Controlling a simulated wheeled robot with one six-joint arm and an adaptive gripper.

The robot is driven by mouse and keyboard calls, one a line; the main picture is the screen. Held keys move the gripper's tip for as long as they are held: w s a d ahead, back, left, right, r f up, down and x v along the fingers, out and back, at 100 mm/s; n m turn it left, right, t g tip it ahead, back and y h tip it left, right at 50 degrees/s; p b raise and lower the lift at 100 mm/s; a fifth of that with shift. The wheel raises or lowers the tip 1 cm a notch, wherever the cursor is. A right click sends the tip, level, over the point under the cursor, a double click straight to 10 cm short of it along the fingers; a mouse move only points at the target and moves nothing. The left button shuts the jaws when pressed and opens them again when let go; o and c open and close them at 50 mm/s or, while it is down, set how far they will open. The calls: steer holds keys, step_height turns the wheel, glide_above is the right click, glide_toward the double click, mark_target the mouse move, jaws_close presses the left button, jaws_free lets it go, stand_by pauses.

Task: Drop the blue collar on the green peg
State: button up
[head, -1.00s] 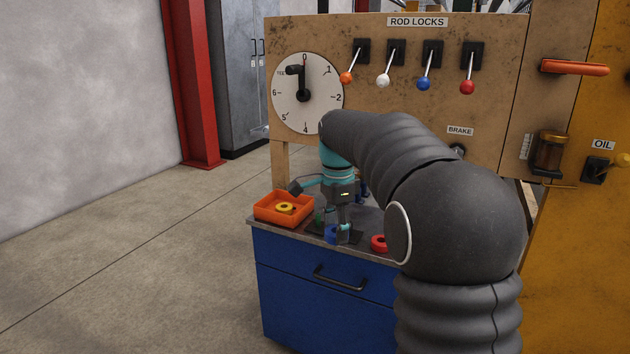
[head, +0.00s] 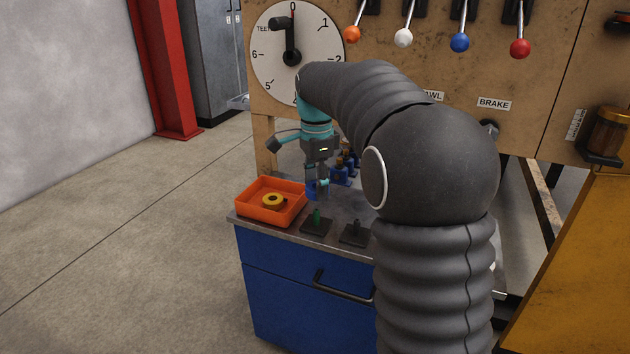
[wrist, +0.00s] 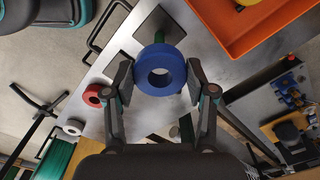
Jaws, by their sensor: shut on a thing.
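The blue collar (head: 311,188) is held upright-edge uncertain between the fingers of my gripper (head: 318,189), above the bench top. In the wrist view the collar (wrist: 143,70) is a thick ring seen through its hole, with a finger of my gripper (wrist: 160,76) on each side. The green peg (head: 317,216) stands on a dark square plate (head: 310,229), nearer the bench's front edge than the collar. In the wrist view the green peg (wrist: 161,37) shows just past the collar's upper rim, partly hidden by it.
An orange tray (head: 249,205) with a yellow collar (head: 274,201) stands left of the green peg. A dark peg (head: 357,227) is to its right. A red collar (wrist: 93,95) shows in the wrist view.

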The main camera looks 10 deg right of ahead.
mark_target(317, 212)
step_height(317, 212, down, 6)
steer(key=b, duration=0.6)
steer(key=shift+f+b, duration=0.4)
steer(key=shift+f, duration=0.65)
steer(key=o, duration=1.5)
steer(key=shift+c, duration=0.2)
step_height(317, 212, up, 12)
